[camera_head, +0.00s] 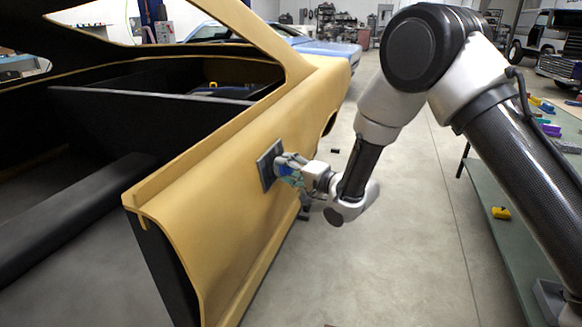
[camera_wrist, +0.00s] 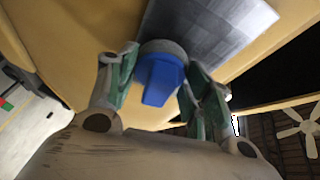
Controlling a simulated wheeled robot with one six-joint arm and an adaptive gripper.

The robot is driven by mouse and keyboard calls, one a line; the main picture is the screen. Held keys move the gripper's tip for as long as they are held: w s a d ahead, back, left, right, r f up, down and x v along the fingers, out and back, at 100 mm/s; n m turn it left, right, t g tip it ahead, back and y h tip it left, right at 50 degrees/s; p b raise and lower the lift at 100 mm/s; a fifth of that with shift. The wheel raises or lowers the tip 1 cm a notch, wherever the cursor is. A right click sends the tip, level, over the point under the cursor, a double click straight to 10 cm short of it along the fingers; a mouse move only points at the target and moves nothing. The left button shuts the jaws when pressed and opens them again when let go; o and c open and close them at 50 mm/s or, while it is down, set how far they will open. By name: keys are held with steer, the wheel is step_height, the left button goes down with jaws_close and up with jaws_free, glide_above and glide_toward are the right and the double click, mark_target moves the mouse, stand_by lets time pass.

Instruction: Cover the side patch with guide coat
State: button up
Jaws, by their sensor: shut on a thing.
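The side patch (camera_head: 265,166) is a dark grey square on the outer side of the tan car shell (camera_head: 225,185). In the wrist view the patch (camera_wrist: 225,28) looks mottled grey, darker to the left and paler to the right. My gripper (camera_head: 287,170) is at the patch's right side in the head view. In the wrist view my gripper (camera_wrist: 161,66) is shut on the blue handle of a round grey applicator (camera_wrist: 158,82). The applicator's pad is at the patch's lower edge in that view; whether it touches is unclear. My gripper hides part of the patch in the head view.
A green-topped bench (camera_head: 490,200) on the right holds a yellow object (camera_head: 501,213), a grey tray (camera_head: 553,300) and several coloured items. Open concrete floor (camera_head: 400,250) lies between shell and bench. A pale blue car (camera_head: 325,50) stands behind.

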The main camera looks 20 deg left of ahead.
mark_target(278, 171)
steer(key=shift+s, duration=1.65)
steer(key=shift+s+a, duration=0.25)
steer(key=shift+s, duration=1.35)
steer(key=shift+s+a, duration=0.2)
steer(key=shift+s, duration=1.4)
steer(key=shift+a+r, duration=0.2)
steer(key=shift+r, duration=1.25)
steer(key=w+d, duration=0.1)
steer(key=w, duration=1.6)
steer(key=shift+s+a, duration=0.15)
steer(key=shift+s, duration=2.7)
steer(key=shift+s+a, duration=0.2)
steer(key=shift+s, duration=2.65)
steer(key=shift+s+a, duration=0.15)
steer(key=shift+s, duration=2.7)
steer(key=shift+d, duration=0.15)
steer(key=shift+s+d+r, duration=0.1)
steer(key=shift+d+r, duration=0.05)
steer(key=shift+d, duration=0.8)
steer(key=shift+s+d+r, duration=0.1)
steer(key=shift+d+r, duration=0.1)
steer(key=shift+d, duration=0.75)
steer(key=shift+s+d+r, duration=0.1)
steer(key=shift+d+r, duration=0.05)
steer(key=shift+d, duration=0.8)
